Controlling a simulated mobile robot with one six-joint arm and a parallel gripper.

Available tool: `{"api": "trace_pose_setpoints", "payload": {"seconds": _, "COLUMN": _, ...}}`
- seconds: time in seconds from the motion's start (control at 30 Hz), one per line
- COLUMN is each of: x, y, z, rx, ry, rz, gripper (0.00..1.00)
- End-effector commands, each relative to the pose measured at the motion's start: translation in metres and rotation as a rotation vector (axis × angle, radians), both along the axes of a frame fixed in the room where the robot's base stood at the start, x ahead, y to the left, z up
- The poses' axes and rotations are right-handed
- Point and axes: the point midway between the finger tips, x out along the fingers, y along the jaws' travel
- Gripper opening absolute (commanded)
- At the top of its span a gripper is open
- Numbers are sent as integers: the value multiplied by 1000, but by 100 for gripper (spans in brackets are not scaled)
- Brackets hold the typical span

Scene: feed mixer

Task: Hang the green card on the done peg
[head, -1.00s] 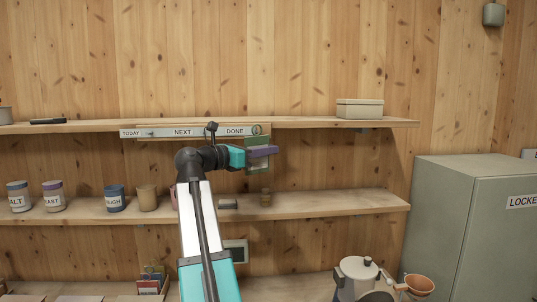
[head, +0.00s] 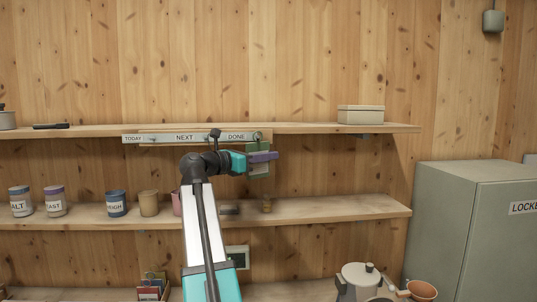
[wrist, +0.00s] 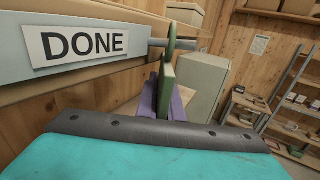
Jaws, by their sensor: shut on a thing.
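My gripper (head: 264,157) has purple fingers and is shut on the green card (head: 259,170), just below the right end of the sign rail. In the wrist view the card (wrist: 167,88) stands nearly edge-on, upright between the purple fingers (wrist: 163,98). A green ring (wrist: 172,42) at the card's top is level with the tip of the done peg (wrist: 157,43), which sticks out beside the DONE label (wrist: 84,44). Ring and peg overlap in the picture; I cannot tell whether the peg is through the ring. In the head view the DONE label (head: 236,137) is above my gripper.
The rail (head: 160,139) runs along the front of the upper shelf (head: 320,128). A grey locker (head: 460,230) stands at right.

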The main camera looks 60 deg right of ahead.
Motion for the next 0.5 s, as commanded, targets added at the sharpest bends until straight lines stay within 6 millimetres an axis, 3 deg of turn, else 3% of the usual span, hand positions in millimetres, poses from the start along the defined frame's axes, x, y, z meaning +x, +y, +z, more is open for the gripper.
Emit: {"api": "trace_pose_setpoints", "payload": {"seconds": 0.5, "x": 3, "y": -3, "z": -4, "rx": 4, "ry": 1, "rz": 6, "gripper": 0}}
